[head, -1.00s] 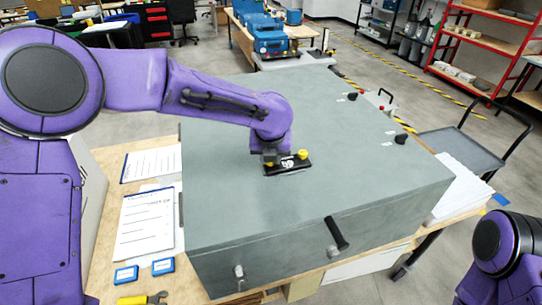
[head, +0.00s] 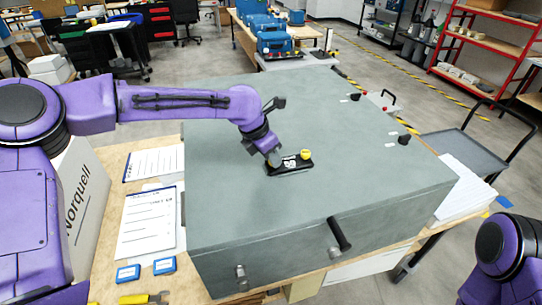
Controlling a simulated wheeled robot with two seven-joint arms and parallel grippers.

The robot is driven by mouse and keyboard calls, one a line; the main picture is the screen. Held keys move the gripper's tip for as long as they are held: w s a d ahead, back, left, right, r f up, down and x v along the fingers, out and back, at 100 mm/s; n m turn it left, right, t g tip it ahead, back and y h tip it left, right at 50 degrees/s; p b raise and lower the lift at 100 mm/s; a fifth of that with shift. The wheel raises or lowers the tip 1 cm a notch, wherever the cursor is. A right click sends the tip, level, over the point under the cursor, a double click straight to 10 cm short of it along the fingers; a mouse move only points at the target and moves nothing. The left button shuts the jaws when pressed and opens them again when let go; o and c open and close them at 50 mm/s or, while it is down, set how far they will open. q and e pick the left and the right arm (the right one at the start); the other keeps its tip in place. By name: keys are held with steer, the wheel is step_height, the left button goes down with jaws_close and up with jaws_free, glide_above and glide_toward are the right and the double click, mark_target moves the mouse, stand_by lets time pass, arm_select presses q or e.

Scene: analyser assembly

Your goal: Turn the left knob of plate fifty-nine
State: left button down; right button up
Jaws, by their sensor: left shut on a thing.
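The black plate (head: 290,168) lies on the top of the large grey cabinet (head: 225,205). It has a white number label that I cannot read surely at this size. A yellow knob (head: 305,154) shows at the plate's right end. My left gripper (head: 274,160) is at the plate's left end, tilted, and is shut on the left knob, which its fingers hide. My right gripper is not in view; only part of my right arm shows at the lower right.
Black knobs (head: 404,139) stand on the cabinet's right side, and a black handle (head: 339,233) is on its front. Papers (head: 147,222) and blue cards (head: 128,273) lie on the wooden table at left. The cabinet top around the plate is clear.

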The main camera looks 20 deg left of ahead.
arm_select(q)
steer(key=shift+w+f+m+h+b, duration=0.15)
steer(key=shift+m+h+b, duration=0.15)
steer(key=shift+m+b, duration=0.4)
steer(key=m+g+b, duration=0.1)
steer(key=m+b, duration=0.1)
steer(key=b, duration=0.2)
steer(key=shift+f+m+h, duration=0.15)
steer(key=shift+m+h, duration=0.15)
steer(key=shift+m+b, duration=0.3)
steer(key=shift+b, duration=0.3)
steer(key=shift+r+b, duration=0.3)
steer(key=shift+r, duration=0.05)
steer(key=shift+r, duration=0.1)
steer(key=c, duration=1.1)
jaws_free()
steer(key=shift+o, duration=1.1)
steer(key=shift+d, duration=0.1)
